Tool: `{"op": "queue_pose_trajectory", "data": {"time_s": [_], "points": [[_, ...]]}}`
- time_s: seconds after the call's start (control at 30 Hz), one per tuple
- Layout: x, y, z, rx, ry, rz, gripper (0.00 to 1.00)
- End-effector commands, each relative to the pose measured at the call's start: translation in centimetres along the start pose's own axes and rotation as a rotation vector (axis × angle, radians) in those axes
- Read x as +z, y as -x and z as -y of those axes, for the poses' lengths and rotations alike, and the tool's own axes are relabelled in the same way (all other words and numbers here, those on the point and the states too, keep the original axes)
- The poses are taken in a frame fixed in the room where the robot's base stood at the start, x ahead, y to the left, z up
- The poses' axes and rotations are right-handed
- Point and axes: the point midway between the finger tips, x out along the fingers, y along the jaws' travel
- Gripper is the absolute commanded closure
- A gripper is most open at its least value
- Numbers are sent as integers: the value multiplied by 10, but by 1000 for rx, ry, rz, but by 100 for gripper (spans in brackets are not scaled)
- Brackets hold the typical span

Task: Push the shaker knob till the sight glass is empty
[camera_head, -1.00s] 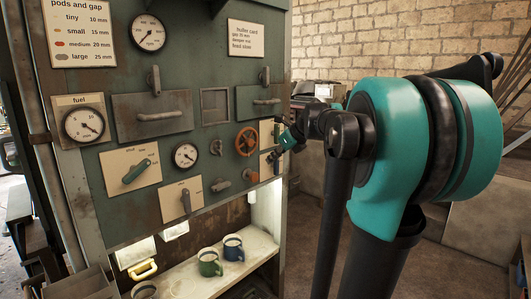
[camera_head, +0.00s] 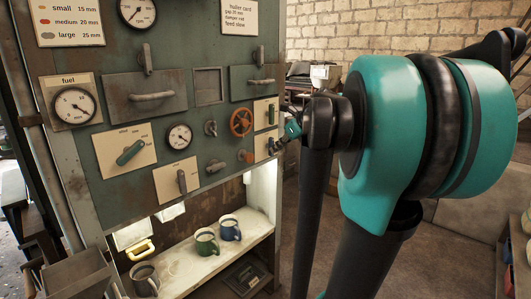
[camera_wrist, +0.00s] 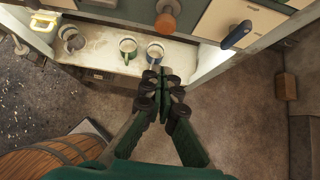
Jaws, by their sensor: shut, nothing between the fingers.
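A brown-orange knob (camera_head: 246,156) sticks out of the lower right of the green machine panel; it also shows at the top of the wrist view (camera_wrist: 166,20). No label readable here confirms it as the shaker knob. My gripper (camera_wrist: 163,74) is shut and empty, pointing towards the machine with the knob above its tips in the wrist view. I cannot identify the sight glass; a dark framed window (camera_head: 208,86) is on the panel.
An orange handwheel (camera_head: 241,122) is above the knob. A blue handle (camera_wrist: 238,31) is right of it in the wrist view. Below, a lit shelf (camera_head: 187,268) holds a green mug (camera_head: 206,242), a blue mug (camera_head: 230,230) and a grey mug (camera_head: 145,277). A barrel (camera_wrist: 45,160) stands lower left.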

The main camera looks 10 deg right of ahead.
Motion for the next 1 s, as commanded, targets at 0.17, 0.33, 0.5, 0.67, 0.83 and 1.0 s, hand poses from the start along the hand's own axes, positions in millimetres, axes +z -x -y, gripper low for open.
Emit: {"op": "queue_pose_trajectory", "data": {"time_s": [0.17, 0.33, 0.5, 0.67, 0.83, 1.0], "points": [[0, -29, 0, 2, 3, 0, 100], [0, -63, 0, 1, 3, 0, 100], [0, -95, 0, 1, 3, 0, 100], [18, -110, -1, 1, 3, 0, 100], [26, -118, 0, -2, 1, 0, 100], [28, -120, 0, -2, 1, 0, 100]]}}
